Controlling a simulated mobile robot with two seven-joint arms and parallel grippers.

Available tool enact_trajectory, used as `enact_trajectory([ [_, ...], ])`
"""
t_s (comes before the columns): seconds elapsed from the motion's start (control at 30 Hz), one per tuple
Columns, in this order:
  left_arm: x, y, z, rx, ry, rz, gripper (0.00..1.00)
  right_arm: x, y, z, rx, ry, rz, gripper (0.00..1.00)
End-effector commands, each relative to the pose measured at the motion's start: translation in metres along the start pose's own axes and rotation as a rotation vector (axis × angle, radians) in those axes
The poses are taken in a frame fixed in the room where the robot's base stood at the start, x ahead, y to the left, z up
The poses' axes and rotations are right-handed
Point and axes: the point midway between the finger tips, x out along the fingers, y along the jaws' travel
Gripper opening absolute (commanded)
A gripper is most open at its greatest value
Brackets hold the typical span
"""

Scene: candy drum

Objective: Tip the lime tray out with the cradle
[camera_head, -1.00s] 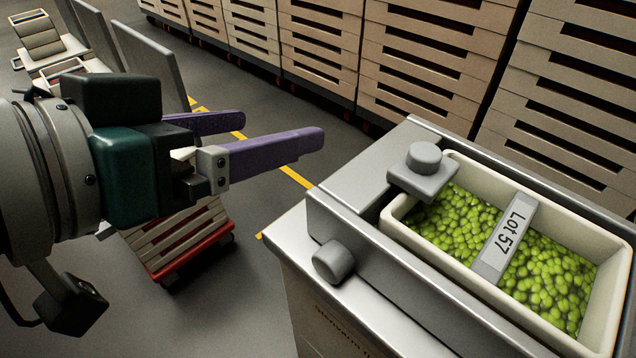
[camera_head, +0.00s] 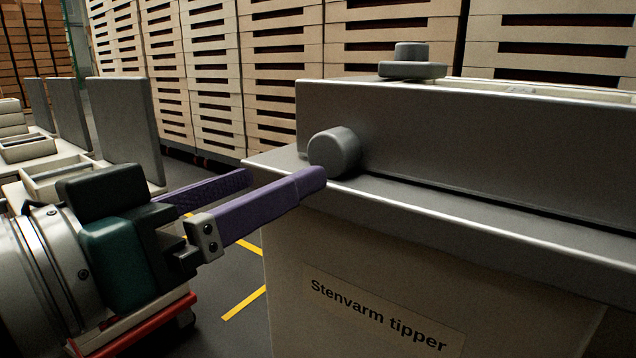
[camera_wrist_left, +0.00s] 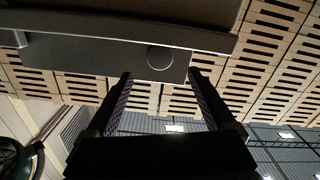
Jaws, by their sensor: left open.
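The tipper (camera_head: 420,290), a pale cabinet labelled "Stenvarm tipper", stands at right with a grey metal top. On it is the long grey cradle (camera_head: 480,145), seen side-on and level. A round grey knob (camera_head: 336,152) sticks out at the cradle's near left end. The lime tray (camera_head: 545,91) shows only as a pale rim behind the cradle wall; its contents are hidden. My left gripper (camera_head: 288,179), with purple fingers, is open and empty. One fingertip appears just below the knob in the head view. In the left wrist view the knob (camera_wrist_left: 160,58) appears just beyond the fingertips.
A grey clamp with a knob (camera_head: 411,64) sits above the cradle's far edge. Stacked slatted crates (camera_head: 290,60) line the back. Grey upright panels (camera_head: 125,125) and pale trays stand at left. A red-edged cart (camera_head: 140,322) is below my left arm.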

Motion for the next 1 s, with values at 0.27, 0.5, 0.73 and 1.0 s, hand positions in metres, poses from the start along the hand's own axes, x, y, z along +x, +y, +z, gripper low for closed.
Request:
enact_trajectory([
  [0.27,0.052,0.0,0.002,0.001,0.004,0.001,0.88,0.02,0.0,0.005,0.001,0.003,0.001,0.7],
  [0.5,0.081,0.0,0.001,0.001,0.0,0.0,0.88,0.029,-0.001,0.008,0.001,0.004,0.001,0.7],
  [0.73,0.085,0.001,0.0,0.001,-0.002,0.0,0.88,0.029,-0.001,0.008,0.001,0.004,0.0,0.7],
  [1.0,0.085,0.001,0.0,0.001,-0.002,0.0,0.7,0.029,-0.002,0.008,0.003,0.004,-0.001,0.7],
])
